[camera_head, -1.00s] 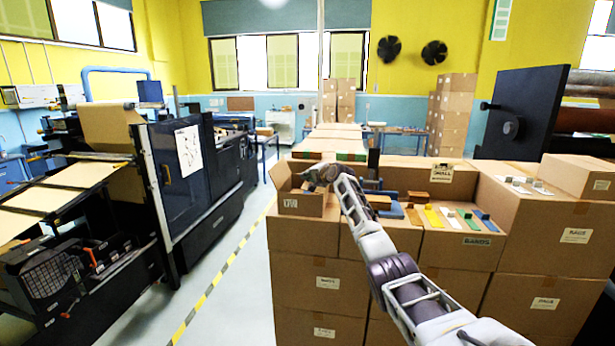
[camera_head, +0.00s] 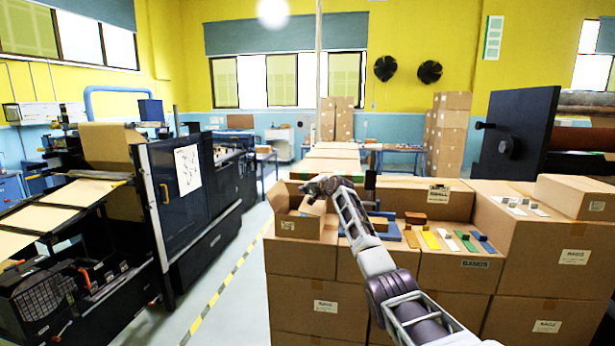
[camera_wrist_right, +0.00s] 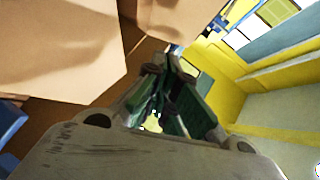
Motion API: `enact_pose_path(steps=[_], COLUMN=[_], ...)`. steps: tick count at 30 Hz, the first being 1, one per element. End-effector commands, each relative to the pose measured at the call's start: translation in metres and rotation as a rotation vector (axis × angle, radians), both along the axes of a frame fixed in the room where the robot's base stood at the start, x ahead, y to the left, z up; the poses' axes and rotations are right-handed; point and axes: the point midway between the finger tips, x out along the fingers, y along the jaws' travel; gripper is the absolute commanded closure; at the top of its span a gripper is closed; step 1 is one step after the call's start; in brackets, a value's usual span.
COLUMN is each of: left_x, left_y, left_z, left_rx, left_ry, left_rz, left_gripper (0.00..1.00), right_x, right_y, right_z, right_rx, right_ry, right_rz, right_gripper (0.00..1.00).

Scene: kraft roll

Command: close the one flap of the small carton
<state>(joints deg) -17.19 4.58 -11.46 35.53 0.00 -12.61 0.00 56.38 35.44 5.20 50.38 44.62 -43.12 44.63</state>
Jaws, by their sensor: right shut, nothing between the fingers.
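The small carton (camera_head: 300,228) is a brown open box on the left end of the stacked boxes. Its back panel stands up behind the opening. A lighter tilted piece of cardboard, apparently the flap (camera_head: 313,207), shows at its right side, just below my right gripper (camera_head: 316,186). The gripper is shut and empty above the carton; I cannot tell whether it touches the flap. In the right wrist view its green-padded fingers (camera_wrist_right: 165,98) are close together, beside a large cardboard panel (camera_wrist_right: 65,45). My left gripper is not in view.
Right of the carton lie a blue tray (camera_head: 385,232), a brown block (camera_head: 415,218) and several coloured strips (camera_head: 453,240). Taller boxes (camera_head: 565,232) stand at the right. A dark machine (camera_head: 185,210) stands at the left, across a clear floor aisle.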

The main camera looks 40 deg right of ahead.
Motion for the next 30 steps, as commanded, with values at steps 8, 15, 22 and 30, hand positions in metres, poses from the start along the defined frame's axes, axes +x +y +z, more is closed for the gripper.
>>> enact_pose_path(steps=[8, 15, 22, 30], left_x=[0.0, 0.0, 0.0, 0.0], left_y=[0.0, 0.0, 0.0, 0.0], left_z=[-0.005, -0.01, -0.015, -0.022], left_rx=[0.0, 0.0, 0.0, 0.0], left_ry=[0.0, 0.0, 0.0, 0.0], left_rz=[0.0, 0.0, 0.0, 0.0], left_gripper=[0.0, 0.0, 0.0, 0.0], right_x=[-0.009, -0.018, -0.028, -0.042], right_y=[0.007, 0.015, 0.023, 0.035], right_z=[0.01, 0.022, 0.034, 0.051], right_rx=[-0.001, -0.002, -0.002, -0.002], right_ry=[0.003, 0.001, 0.001, 0.002], right_rz=[0.002, 0.001, 0.001, 0.001], right_gripper=[1.0, 1.0, 1.0, 1.0])
